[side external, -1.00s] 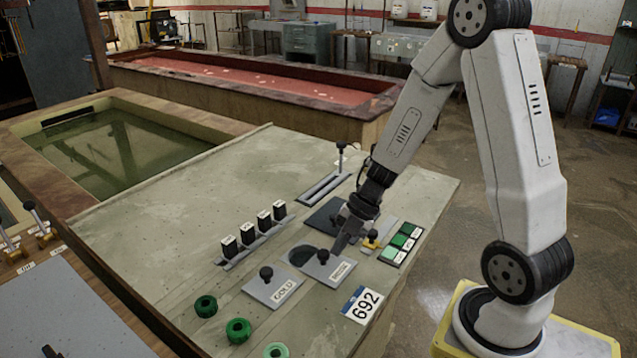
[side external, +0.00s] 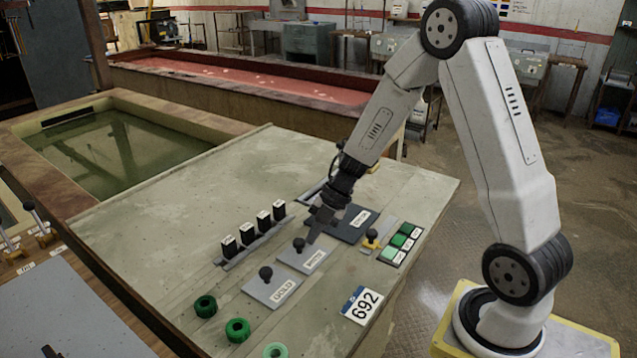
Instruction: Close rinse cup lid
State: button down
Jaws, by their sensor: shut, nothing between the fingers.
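The rinse cup lid (side external: 312,262) is a grey plate with a black knob (side external: 299,244) and a small label, likely "RINSE". It lies flat on the sloping panel, and no dark cup opening shows around it. My gripper (side external: 312,238) is shut and empty. Its fingertips are low, just right of the knob; whether they touch it I cannot tell.
A similar lid labelled "GOLD" (side external: 272,290) lies to the front left. Black switches (side external: 247,233) stand at left.

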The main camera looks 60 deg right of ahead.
aim_at(329, 251)
jog(key=shift+w+d+r, duration=0.1)
jog(key=shift+w, duration=0.05)
jog(key=s, duration=0.1)
jog(key=s+d, duration=0.1)
jog(key=s, duration=0.1)
jog(key=shift+s+d+r, duration=0.15)
jog(key=shift+d+r, duration=0.1)
jog(key=v, duration=1)
jog(key=shift+s, duration=0.35)
jog(key=shift+w, duration=0.1)
